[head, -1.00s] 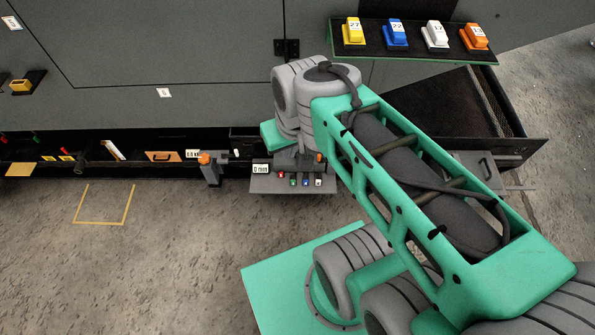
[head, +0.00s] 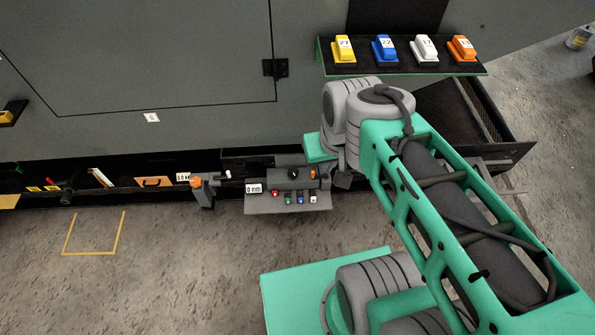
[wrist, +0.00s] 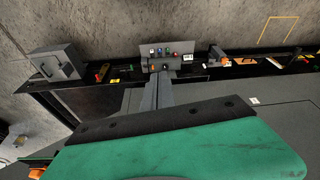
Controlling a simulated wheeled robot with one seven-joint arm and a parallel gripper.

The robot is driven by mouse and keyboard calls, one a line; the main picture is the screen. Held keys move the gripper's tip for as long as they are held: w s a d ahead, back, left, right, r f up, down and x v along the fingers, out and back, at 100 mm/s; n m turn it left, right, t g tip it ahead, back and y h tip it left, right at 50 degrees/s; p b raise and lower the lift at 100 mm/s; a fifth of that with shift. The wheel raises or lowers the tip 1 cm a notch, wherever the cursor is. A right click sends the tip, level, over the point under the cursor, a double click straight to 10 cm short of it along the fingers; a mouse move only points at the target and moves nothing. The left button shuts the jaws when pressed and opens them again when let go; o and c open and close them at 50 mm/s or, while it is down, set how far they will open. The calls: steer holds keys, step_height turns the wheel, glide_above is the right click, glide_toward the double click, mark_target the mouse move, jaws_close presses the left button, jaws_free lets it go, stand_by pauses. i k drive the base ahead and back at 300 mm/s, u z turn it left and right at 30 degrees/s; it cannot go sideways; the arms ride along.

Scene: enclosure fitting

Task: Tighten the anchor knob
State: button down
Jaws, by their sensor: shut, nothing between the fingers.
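No label tells which knob is the anchor knob. A grey post with an orange knob (head: 197,182) stands at the front of the low shelf; it also shows in the wrist view (wrist: 215,53). To its right, a grey panel (head: 262,206) carries a "0 mm" display, several coloured buttons and a round black knob (head: 294,174). The panel is upside down in the wrist view (wrist: 152,65). My gripper (wrist: 158,80) is shut and empty, its fingers pointing toward the panel. In the head view the fingers are mostly hidden near the panel's right end.
A shelf (head: 327,56) with yellow, blue, white and orange numbered blocks is above my arm. An open dark drawer (head: 515,148) juts out at right. Small items line the low shelf at left. A yellow square (head: 67,234) marks clear floor.

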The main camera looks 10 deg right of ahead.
mark_target(293, 172)
steer(key=k, duration=1.3)
steer(key=z, duration=0.55)
steer(key=i, duration=1.45)
steer(key=u, duration=0.9)
steer(key=i, duration=0.6)
steer(key=z, duration=0.05)
